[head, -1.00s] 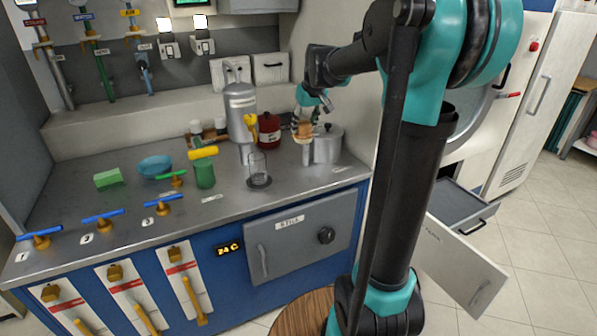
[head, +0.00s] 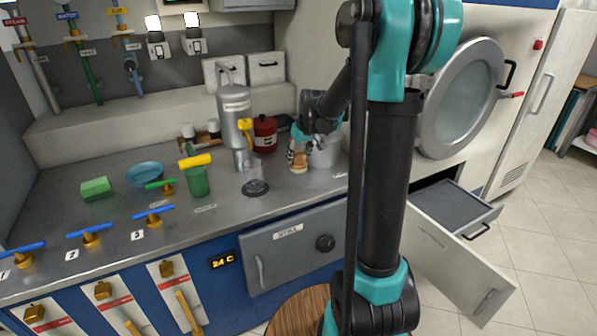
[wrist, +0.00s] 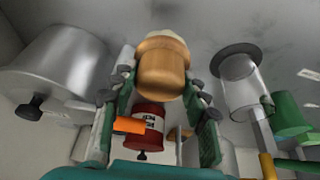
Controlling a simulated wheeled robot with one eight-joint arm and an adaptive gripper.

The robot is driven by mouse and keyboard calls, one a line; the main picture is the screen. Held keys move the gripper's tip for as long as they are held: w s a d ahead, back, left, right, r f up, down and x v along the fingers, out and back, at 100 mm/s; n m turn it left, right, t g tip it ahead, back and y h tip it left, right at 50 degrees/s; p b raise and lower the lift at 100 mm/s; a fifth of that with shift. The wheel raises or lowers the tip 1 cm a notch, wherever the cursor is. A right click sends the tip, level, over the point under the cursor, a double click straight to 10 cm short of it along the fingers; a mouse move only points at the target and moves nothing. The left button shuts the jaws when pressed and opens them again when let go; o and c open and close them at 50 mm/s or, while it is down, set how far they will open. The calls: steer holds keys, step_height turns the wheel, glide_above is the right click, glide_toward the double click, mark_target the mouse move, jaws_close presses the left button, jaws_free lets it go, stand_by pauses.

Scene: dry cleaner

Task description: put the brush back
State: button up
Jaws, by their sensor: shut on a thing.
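The brush (head: 299,163) has a rounded light-wood body with a pale end. My gripper (head: 294,148) is shut on it, just left of and in front of the steel pot (head: 325,155). In the wrist view the brush (wrist: 163,68) sits between the two fingers, its pale end pointing away from the palm. In the head view it is close to the countertop; I cannot tell whether it touches.
A red canister (head: 264,134) stands behind, and a steel dispenser (head: 234,112) and a clear glass (head: 254,180) stand to the left. A green cup (head: 198,182) is further left. An open drawer (head: 455,206) juts out at the right.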

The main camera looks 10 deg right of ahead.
mark_target(299, 170)
steer(key=shift+f, duration=3.25)
steer(key=shift+f, duration=0.1)
steer(key=o, duration=1.3)
steer(key=shift+o, duration=0.2)
steer(key=v, duration=1.1)
steer(key=shift+s+r, duration=0.15)
steer(key=shift+r, duration=0.3)
steer(key=s+d+f+m, duration=0.1)
steer(key=s+f, duration=0.3)
steer(key=s, duration=0.4)
steer(key=s+d+f+m+h, duration=0.1)
steer(key=s+f, duration=0.3)
steer(key=s, duration=0.5)
steer(key=s+f+m, duration=0.1)
steer(key=s+f, duration=0.3)
steer(key=s, duration=0.5)
steer(key=shift+d+m, duration=0.3)
steer(key=shift+d, duration=0.1)
